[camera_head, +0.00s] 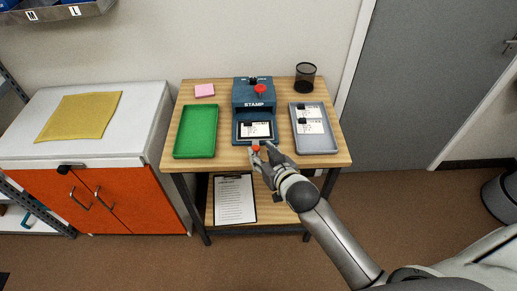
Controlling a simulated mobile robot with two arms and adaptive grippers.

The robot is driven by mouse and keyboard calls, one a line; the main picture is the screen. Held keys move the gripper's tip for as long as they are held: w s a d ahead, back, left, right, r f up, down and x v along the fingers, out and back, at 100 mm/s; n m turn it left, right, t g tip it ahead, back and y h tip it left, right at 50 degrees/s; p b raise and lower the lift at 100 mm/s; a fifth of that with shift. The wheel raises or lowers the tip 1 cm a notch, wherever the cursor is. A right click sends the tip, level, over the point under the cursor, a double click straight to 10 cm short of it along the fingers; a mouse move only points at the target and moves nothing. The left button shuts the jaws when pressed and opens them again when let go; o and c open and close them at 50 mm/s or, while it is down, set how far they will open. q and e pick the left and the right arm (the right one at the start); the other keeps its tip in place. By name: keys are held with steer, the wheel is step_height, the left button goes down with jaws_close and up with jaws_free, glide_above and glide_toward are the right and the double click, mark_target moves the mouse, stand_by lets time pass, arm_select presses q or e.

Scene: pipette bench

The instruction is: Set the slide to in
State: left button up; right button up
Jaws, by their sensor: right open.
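The blue stamp machine (254,96) stands at the middle of the wooden table, with a red button on its top. Its slide (243,141) sticks out at the front, toward me, with a white labelled card (255,129) lying on it. A small red knob (256,148) shows at the front end of the slide. My right gripper (260,152) is open at the table's front edge, with its fingertips close around or beside the red knob; I cannot tell whether they touch it. My left gripper is out of view.
A green tray (194,152) lies left of the machine and a grey tray (318,146) with cards lies right. A pink pad (204,90) and a black mesh cup (305,77) stand at the back. A clipboard (234,200) lies on the lower shelf.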

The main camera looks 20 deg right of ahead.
mark_target(256, 148)
steer(key=shift+x, duration=1.7)
steer(key=shift+c, duration=0.2)
jaws_close()
